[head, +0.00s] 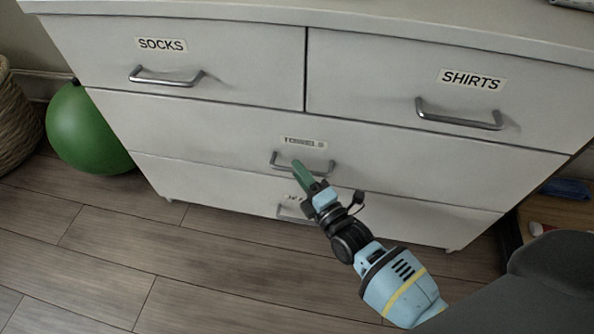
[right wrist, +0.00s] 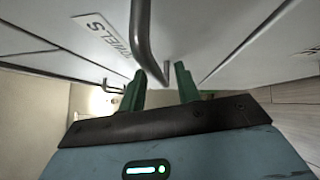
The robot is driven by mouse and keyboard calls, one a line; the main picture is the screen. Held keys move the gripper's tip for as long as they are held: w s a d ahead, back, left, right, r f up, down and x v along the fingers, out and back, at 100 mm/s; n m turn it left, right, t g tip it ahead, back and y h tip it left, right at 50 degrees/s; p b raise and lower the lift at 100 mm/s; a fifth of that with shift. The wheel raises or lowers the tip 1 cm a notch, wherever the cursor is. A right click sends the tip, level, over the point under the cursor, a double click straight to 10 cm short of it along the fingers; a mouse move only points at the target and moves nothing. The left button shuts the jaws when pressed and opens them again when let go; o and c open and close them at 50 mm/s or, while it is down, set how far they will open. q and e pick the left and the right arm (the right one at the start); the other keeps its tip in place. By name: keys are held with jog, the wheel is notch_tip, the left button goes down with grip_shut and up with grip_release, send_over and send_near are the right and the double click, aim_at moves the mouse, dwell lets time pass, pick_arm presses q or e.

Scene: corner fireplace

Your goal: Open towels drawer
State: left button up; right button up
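The towels drawer (head: 220,140) is the wide middle drawer of a white dresser and looks shut. Its label (head: 303,143) is small and partly unreadable in the head view; the right wrist view shows the end of the word on the label (right wrist: 104,32). Its grey bar handle (head: 284,163) is partly covered by my right gripper (head: 300,168). In the right wrist view the handle (right wrist: 141,40) runs down to the gap between the green fingertips (right wrist: 160,82). The fingers are apart, and I see no clear grip on the bar. My left gripper is not in view.
Above are the socks drawer (head: 230,55) and the shirts drawer (head: 400,75). A bottom drawer (head: 215,185) is below, its handle partly behind my gripper. A green ball (head: 85,130) and a wicker basket (head: 15,125) stand at left. The wooden floor in front is clear.

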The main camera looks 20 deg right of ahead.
jog(key=shift+x, duration=0.8)
jog(key=shift+s, duration=0.1)
grip_shut()
